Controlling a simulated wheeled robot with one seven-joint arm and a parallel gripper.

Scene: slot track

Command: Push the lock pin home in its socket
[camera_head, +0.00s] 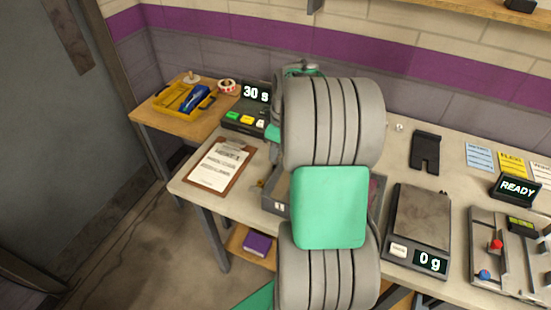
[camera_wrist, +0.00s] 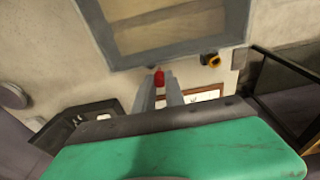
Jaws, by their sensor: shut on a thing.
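In the wrist view, my gripper (camera_wrist: 165,88) has its two grey fingers close together on a small red piece (camera_wrist: 159,77), which may be the lock pin. The red tip shows between the fingertips, close to the rim of a grey-framed tray (camera_wrist: 185,55). I cannot tell whether it touches anything. A board with slots and metal rails (camera_head: 500,286) lies at the right edge, partly cut off. It carries a red knob (camera_head: 495,246) and a blue knob (camera_head: 485,274). I cannot make out the socket.
A scale reading 0 g (camera_head: 409,215) stands right of my arm. A READY display (camera_head: 516,188) stands behind the slotted board. A grey tray (camera_head: 277,205) is partly behind my arm. A clipboard (camera_head: 217,166) and a 30 g display (camera_head: 256,93) are left. A black-yellow part (camera_wrist: 210,59) lies by the tray.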

